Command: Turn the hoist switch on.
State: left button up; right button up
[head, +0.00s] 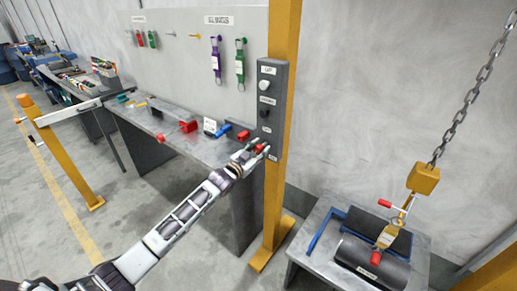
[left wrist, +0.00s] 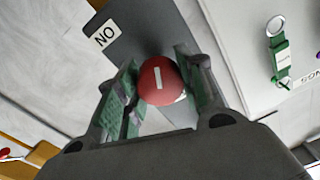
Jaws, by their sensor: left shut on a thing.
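The grey control box (head: 270,110) is fixed upright on the yellow post and carries several buttons and white labels. The hoist switch is a round red knob (left wrist: 163,78) with a white bar on its face, near the bottom of the box. My left gripper (head: 254,152) reaches it from the lower left. In the left wrist view the two green-padded fingers of my left gripper (left wrist: 160,92) are shut on either side of the knob. My right gripper is not in view.
A workbench (head: 195,145) with red and blue tools stands left of the yellow post (head: 283,50). Purple and green tags (head: 240,65) hang on the board above it. At right, a chain (head: 455,105) and yellow hoist block (head: 423,178) hang over a dark barrel (head: 370,262) on a grey stand.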

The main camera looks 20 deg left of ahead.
pick_arm(q)
jog(key=shift+m, duration=1.5)
jog(key=shift+m+p, duration=0.3)
jog(key=shift+m, duration=1.1)
jog(key=m, duration=0.4)
jog(key=shift+d+f+h, duration=0.1)
jog(key=shift+h, duration=0.2)
jog(key=shift+m, duration=1.5)
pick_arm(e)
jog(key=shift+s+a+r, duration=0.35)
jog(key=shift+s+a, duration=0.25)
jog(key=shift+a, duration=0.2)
